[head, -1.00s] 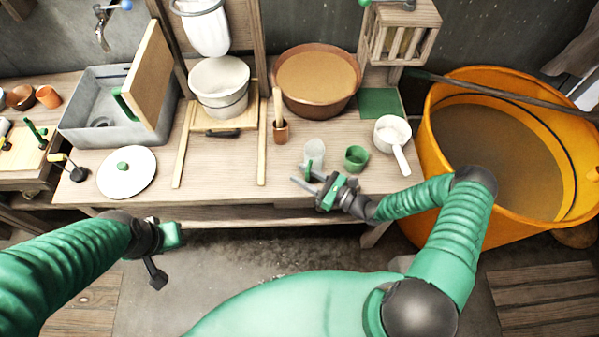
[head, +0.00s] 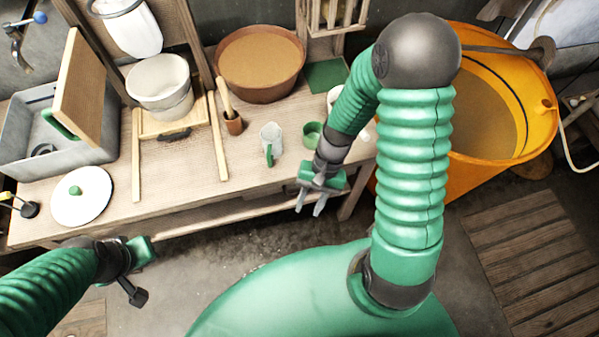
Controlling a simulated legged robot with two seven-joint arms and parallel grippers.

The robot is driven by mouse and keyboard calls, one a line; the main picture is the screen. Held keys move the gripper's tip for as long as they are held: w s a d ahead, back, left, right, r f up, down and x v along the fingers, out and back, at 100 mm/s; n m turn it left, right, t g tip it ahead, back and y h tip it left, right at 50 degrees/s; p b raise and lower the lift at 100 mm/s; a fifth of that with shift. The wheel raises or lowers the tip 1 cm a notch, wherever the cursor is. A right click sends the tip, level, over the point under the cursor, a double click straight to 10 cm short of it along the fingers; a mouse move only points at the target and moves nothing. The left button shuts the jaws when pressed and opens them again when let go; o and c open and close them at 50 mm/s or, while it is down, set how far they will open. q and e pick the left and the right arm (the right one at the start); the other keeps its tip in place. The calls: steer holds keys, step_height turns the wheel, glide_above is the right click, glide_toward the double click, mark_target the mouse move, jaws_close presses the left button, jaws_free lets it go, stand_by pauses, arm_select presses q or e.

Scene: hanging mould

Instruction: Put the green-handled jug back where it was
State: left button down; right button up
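The clear jug (head: 271,137) with a green handle stands upright on the wooden bench, its handle toward me. A small green cup (head: 313,134) stands just right of it. My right gripper (head: 309,207) is open and empty, in front of the bench's front edge, to the lower right of the jug and apart from it. Its two fingers point down toward the floor. My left gripper (head: 137,270) is in front of the bench at the lower left, away from the jug; its finger opening is not clear.
A green mat (head: 326,75) lies at the back right, beside a brown basin (head: 261,64). My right arm partly hides a white ladle-like vessel (head: 337,98) and the orange tub (head: 505,90). A wooden pot with a stick (head: 233,121) stands left of the jug. The bench front between lid (head: 82,197) and jug is mostly clear.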

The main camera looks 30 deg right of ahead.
steer(key=w+r+n+t+h, duration=0.4)
steer(key=r+n, duration=0.3)
steer(key=r, duration=0.2)
steer(key=shift+a+r+n+t+h, duration=0.2)
steer(key=shift+r+n+t+h, duration=0.15)
steer(key=shift+n+t+h, duration=0.05)
steer(key=shift+w+d, duration=0.1)
steer(key=shift+d, duration=0.1)
